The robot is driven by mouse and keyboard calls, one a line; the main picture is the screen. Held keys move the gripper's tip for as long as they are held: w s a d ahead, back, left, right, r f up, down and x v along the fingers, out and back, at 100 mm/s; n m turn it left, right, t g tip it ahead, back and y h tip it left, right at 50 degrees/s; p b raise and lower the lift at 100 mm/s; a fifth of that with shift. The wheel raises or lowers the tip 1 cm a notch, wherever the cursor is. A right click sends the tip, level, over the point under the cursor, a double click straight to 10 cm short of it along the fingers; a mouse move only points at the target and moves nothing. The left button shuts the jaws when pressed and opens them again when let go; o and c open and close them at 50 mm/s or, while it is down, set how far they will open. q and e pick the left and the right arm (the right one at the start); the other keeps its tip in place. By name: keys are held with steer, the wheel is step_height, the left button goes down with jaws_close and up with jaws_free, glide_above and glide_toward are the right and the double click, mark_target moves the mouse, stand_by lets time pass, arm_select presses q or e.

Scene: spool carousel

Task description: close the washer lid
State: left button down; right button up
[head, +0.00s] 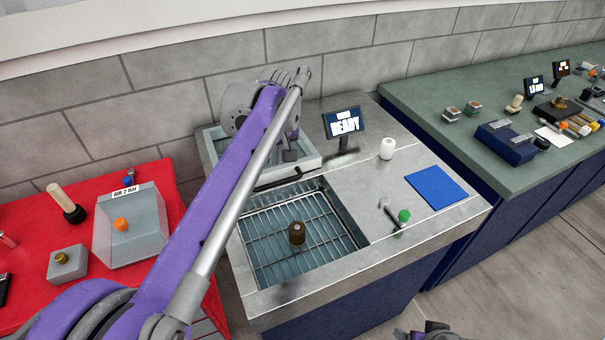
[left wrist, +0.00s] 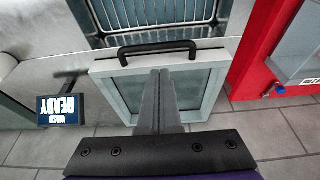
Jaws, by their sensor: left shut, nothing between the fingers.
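The washer (head: 385,215) is a steel-topped unit with an open basin. Its lid (head: 313,164) is a pale frame with a glass pane, standing open at the back of the basin. The lid also shows in the left wrist view (left wrist: 107,92), with a black bar handle (left wrist: 158,48) along its edge near the basin. My left gripper (left wrist: 161,72) is shut and empty, over the lid pane and just short of the handle. I cannot tell if it touches the lid. My arm hides part of the lid in the head view.
A brown part (head: 297,233) stands on the wire rack (head: 268,240) in the basin. A READY screen (head: 344,122), a white bottle (head: 387,148), a blue mat (head: 436,187) and a green knob (head: 404,215) are to the right. A red bench (head: 88,280) lies left.

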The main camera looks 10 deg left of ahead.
mark_target(279, 173)
arm_select(q)
steer(key=x, duration=0.3)
steer(key=w+x, duration=0.1)
steer(key=x, duration=0.3)
steer(key=b+x, duration=0.1)
steer(key=x, duration=0.2)
steer(key=shift+w+d, duration=0.25)
steer(key=shift+d, duration=0.1)
arm_select(e)
steer(key=shift+s+f, duration=0.65)
steer(key=shift+f, duration=0.25)
arm_select(q)
steer(key=shift+s+d, duration=0.1)
